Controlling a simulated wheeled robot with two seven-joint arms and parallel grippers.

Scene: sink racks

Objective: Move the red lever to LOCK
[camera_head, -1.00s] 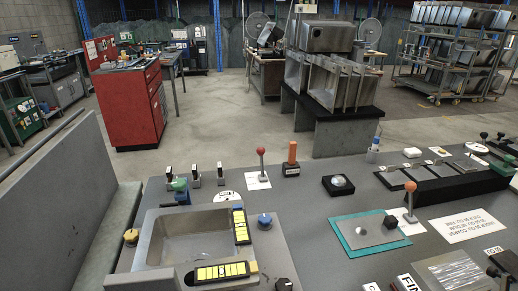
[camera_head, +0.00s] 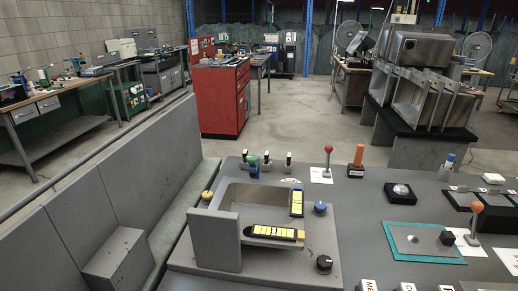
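The red lever (camera_head: 328,150) has a red ball on a thin metal rod. It stands nearly upright on a white plate (camera_head: 318,176) at the back of the grey worktop, right of the sink basin. Any lettering on the plate is too small to read, so I cannot tell which end is LOCK. A similar lever with an orange ball (camera_head: 477,207) stands at the right on another white plate. Neither of my grippers shows in this view.
A sink basin (camera_head: 256,203) with yellow-and-black blocks (camera_head: 273,233) lies left of the lever. An orange post (camera_head: 358,156) stands just to its right. Nearby are a blue knob (camera_head: 320,207), a black knob (camera_head: 323,264) and a teal mat (camera_head: 402,256). A grey wall (camera_head: 90,215) borders the left.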

